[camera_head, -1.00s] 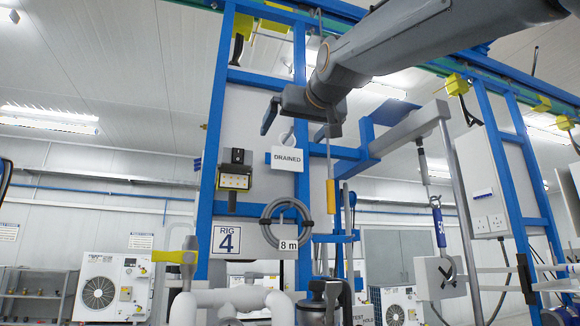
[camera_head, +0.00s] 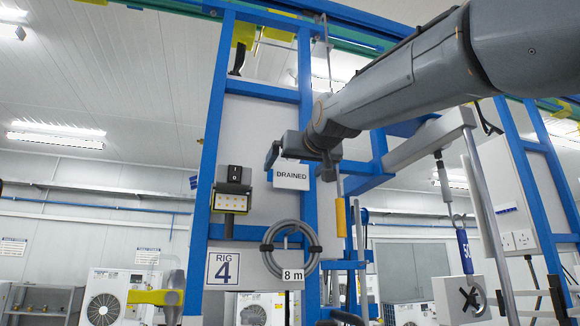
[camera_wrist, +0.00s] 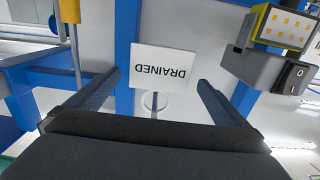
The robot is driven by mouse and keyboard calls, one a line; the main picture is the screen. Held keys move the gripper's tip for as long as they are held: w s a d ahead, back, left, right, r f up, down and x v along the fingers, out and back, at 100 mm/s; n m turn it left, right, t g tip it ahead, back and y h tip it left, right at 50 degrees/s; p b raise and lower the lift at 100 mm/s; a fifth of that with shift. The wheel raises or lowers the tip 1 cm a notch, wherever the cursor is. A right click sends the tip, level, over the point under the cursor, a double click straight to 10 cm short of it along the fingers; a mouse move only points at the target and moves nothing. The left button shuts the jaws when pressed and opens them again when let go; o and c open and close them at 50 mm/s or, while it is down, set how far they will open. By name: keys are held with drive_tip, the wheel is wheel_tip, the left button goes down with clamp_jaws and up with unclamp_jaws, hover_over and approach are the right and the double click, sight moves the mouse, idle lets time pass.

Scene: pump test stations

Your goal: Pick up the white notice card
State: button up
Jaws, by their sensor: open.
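The white notice card (camera_head: 291,176), lettered DRAINED, is on the blue frame of the Rig 4 station, above the hose coil. In the wrist view the card (camera_wrist: 163,66) appears upside down, with a small round ring or hook (camera_wrist: 155,101) at its edge nearest me. My gripper (camera_wrist: 160,77) is open and empty, one finger showing at each side of the card with gaps to both. In the head view my gripper (camera_head: 271,160) is at the card's top edge and hides its upper part and the ring. I cannot tell whether the fingertips reach the card's depth.
A switch-and-lamp box (camera_head: 231,190) is fixed left of the card. A yellow-handled tool (camera_head: 340,217) hangs close to its right. A grey hose coil (camera_head: 268,247) and a Rig 4 sign (camera_head: 222,267) are below. Blue posts (camera_head: 305,90) stand around the panel.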

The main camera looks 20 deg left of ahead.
drive_tip(key=shift+x, duration=0.85)
drive_tip(key=shift+d, duration=0.1)
drive_tip(key=c, duration=1)
drive_tip(key=shift+c, duration=0.8)
drive_tip(key=shift+r, duration=0.1)
